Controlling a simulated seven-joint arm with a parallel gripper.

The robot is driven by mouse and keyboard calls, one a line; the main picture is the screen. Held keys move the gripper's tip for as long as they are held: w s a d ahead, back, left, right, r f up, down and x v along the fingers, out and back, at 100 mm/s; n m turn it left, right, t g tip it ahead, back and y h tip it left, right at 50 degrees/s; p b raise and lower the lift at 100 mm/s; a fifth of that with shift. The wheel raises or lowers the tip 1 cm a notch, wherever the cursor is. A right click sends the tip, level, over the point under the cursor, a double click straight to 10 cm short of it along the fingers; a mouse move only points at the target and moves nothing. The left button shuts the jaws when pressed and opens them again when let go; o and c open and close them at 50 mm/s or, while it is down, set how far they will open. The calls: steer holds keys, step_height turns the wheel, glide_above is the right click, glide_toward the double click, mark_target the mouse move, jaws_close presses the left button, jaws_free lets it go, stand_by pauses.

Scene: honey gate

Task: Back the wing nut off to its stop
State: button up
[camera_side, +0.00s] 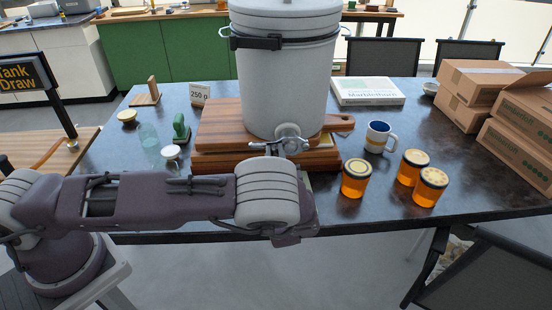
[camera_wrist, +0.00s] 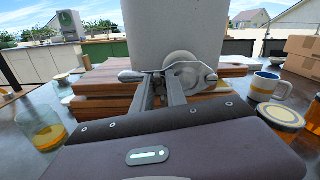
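The honey gate (camera_side: 289,131) is a grey metal fitting low on the front of the white bucket (camera_side: 285,85). It also shows in the wrist view (camera_wrist: 189,76), with a round disc and a rounded grey lobe sticking out left. The wing nut cannot be clearly separated from the gate's other metal parts. My gripper (camera_wrist: 161,76) is at the gate, its two fingers apart with a gap between them, tips against or just before the metal at the gate's left part. Whether they press on the wing nut is hidden.
The bucket stands on stacked wooden boards (camera_side: 210,138). Orange honey jars (camera_side: 355,182) and a blue and white mug (camera_side: 378,138) stand close on the right. A glass jar (camera_side: 149,137) and a green object (camera_side: 181,130) stand left. Cardboard boxes (camera_side: 475,80) fill the far right.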

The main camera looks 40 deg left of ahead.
steer(key=shift+v, duration=3.55)
steer(key=s+a+r+n+g+h, duration=0.2)
steer(key=s+a+r+n+g, duration=0.8)
steer(key=n, duration=0.3)
steer(key=s+d+r+n+t+h, duration=0.1)
steer(key=s+d+r+n+h, duration=0.2)
steer(key=s, duration=0.6)
steer(key=s+d+r+n+t+h, duration=0.1)
steer(key=s+d+r+n+h, duration=0.2)
steer(key=s+r+n+h, duration=0.4)
steer(key=shift+s+r+n+t+h, duration=0.4)
steer(key=shift+s+r+n, duration=0.55)
steer(key=shift+s, duration=0.25)
